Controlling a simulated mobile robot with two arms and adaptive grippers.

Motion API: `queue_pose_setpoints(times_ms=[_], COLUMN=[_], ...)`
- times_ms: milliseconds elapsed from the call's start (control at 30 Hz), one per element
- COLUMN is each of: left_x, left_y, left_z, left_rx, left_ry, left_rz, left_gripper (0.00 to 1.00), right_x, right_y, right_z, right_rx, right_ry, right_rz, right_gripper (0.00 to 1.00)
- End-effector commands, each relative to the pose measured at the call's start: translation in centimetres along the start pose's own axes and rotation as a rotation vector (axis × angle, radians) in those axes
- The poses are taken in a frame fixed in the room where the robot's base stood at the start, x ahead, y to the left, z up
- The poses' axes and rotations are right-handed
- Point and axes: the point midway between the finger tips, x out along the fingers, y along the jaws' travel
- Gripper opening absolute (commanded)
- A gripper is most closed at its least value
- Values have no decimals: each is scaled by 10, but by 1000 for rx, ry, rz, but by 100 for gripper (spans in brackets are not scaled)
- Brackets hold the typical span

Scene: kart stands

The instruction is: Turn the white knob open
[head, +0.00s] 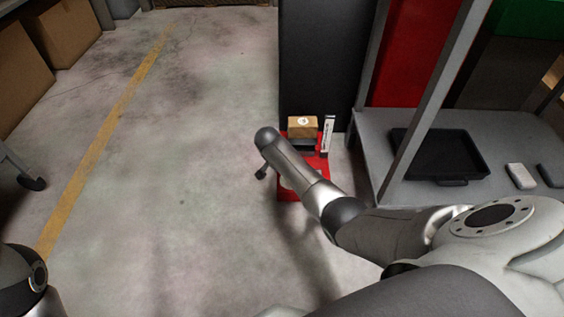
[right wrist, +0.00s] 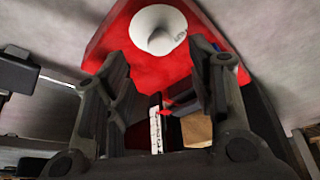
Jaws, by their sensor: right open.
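The white knob (right wrist: 158,30) is round, with a small raised centre, and sits on a red panel (right wrist: 118,50) at the top of the right wrist view. The red unit (head: 289,194) is partly covered by my right arm in the head view, and I cannot make out the knob clearly there. My right gripper (right wrist: 160,58) is open and empty. Its two dark fingers point toward the knob, one on each side in the picture; I cannot tell that they touch it. In the head view most of this gripper is hidden behind the wrist. My left gripper is not in view.
A wooden block (head: 303,126) and a white label strip (head: 328,136) are at the red unit's back. A tall dark panel (head: 320,60) stands behind. A grey shelf (head: 375,150) with a black tray (head: 438,182) is right. Open floor lies left.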

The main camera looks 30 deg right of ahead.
Motion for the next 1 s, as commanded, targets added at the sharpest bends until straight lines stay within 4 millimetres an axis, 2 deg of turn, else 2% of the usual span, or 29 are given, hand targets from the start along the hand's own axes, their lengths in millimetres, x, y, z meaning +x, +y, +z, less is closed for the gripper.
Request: queue_pose_setpoints(times_ms=[233,433,1000], left_x=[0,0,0], left_y=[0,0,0], left_z=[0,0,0], left_rx=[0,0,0], left_ry=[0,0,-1], left_rz=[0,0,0], left_gripper=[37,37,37], right_x=[-34,-52,-57], right_y=[-1,0,0], right_z=[0,0,0], right_rx=[-1,0,0], right_ry=[1,1,1], right_rz=[-3,-1,0], right_gripper=[51,51,51])
